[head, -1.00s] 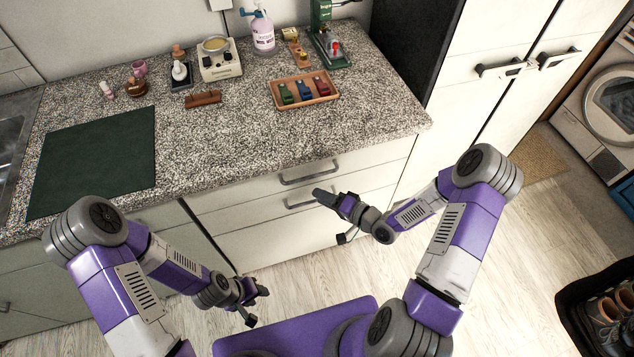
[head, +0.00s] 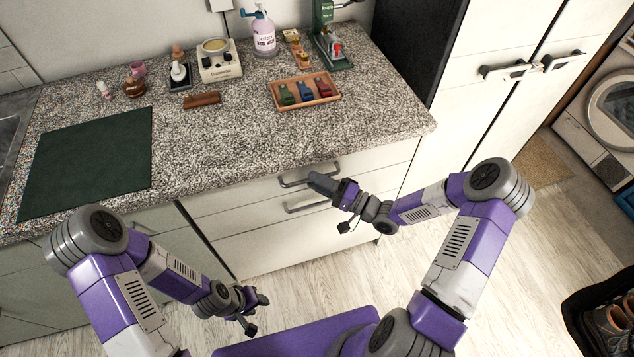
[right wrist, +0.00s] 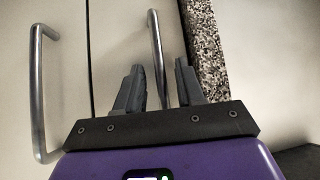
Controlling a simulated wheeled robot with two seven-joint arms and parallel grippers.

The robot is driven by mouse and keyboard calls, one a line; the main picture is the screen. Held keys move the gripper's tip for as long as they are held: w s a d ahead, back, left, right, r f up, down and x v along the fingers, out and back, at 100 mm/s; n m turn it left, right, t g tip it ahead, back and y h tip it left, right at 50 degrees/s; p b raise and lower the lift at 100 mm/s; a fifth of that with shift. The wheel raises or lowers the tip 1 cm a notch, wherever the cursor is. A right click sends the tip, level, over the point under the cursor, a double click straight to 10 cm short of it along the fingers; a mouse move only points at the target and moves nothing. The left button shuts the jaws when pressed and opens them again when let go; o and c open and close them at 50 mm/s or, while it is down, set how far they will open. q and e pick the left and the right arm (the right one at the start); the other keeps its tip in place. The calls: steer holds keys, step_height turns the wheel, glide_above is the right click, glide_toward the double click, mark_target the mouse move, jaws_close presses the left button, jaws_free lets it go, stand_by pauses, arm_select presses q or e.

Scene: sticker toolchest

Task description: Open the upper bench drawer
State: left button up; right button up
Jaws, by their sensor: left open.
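The upper bench drawer (head: 235,197) is shut under the counter, with a grey bar handle (head: 293,183). My right gripper (head: 316,180) is at the right part of this handle and hides some of it. In the right wrist view the upper handle (right wrist: 154,40) runs between the two fingers of my right gripper (right wrist: 160,68). The fingers are apart, with gaps to the bar. A second handle (right wrist: 36,95), of the drawer below, is left of the fingers. My left gripper (head: 258,302) is open and empty, low in front of the cabinets.
The speckled counter edge (right wrist: 207,50) is close beside the right fingers. On the counter (head: 230,135) are a green mat (head: 88,162), a wooden tray (head: 304,92) with coloured items, and a scale-like device (head: 219,60). The floor (head: 290,287) before the drawers looks clear.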

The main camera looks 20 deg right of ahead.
steer(key=shift+w+a, duration=0.15)
steer(key=shift+c, duration=0.5)
jaws_close()
arm_select(q)
steer(key=shift+s, duration=0.1)
